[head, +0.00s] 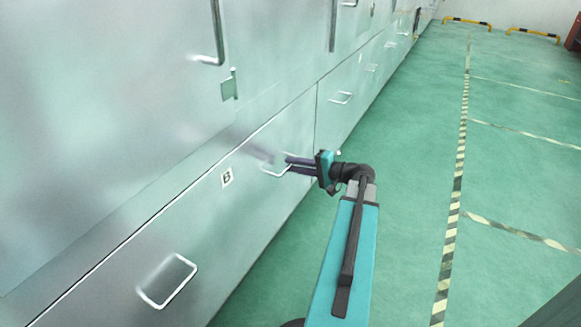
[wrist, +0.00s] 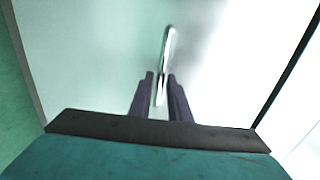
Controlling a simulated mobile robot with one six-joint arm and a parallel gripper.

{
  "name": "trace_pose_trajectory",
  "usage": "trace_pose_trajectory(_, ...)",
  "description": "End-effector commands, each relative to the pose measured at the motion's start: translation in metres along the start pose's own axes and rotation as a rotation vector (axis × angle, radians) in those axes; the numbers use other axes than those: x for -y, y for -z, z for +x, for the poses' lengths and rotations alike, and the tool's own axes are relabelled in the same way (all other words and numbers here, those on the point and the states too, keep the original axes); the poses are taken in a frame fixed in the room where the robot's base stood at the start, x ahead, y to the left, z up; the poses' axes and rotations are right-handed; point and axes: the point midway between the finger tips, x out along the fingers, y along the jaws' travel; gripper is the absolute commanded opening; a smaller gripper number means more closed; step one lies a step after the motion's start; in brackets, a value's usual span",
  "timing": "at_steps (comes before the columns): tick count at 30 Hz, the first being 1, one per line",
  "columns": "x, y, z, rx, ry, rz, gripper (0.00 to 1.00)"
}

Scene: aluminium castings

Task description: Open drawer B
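Drawer B (head: 205,215) is a wide, pale metal drawer front low in the cabinet, marked by a small white label "B" (head: 227,177). It appears closed. It has two white loop handles: the near one (head: 167,281) is free, and the far one (head: 264,172) is at my gripper. My gripper (head: 288,164) reaches in from the right with its dark fingers at the far handle. In the wrist view the handle (wrist: 168,45) runs down between the two fingers (wrist: 160,80). The fingers stand apart, with a gap visible beside the handle.
Other drawers with loop handles, such as one farther along (head: 341,98), continue along the cabinet wall. Upper doors carry a bar handle (head: 217,35) and a latch (head: 229,86). Green floor (head: 415,140) with striped lines is clear to the right. Yellow-black barriers (head: 467,22) stand far back.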

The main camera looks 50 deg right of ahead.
Motion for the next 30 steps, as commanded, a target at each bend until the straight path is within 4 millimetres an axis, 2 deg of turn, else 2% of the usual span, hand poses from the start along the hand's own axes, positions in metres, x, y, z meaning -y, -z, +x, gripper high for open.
trace_pose_trajectory(6,0.000,0.000,0.015,0.001,0.000,0.000,0.17)
trace_pose_trajectory(16,0.000,0.000,0.017,0.000,0.000,0.000,0.17)
trace_pose_trajectory(17,0.000,0.000,0.017,0.000,0.000,0.000,0.15)
trace_pose_trajectory(20,0.000,0.000,0.017,0.000,0.000,0.000,0.00)
trace_pose_trajectory(30,0.000,0.000,0.017,0.001,0.000,0.000,0.00)
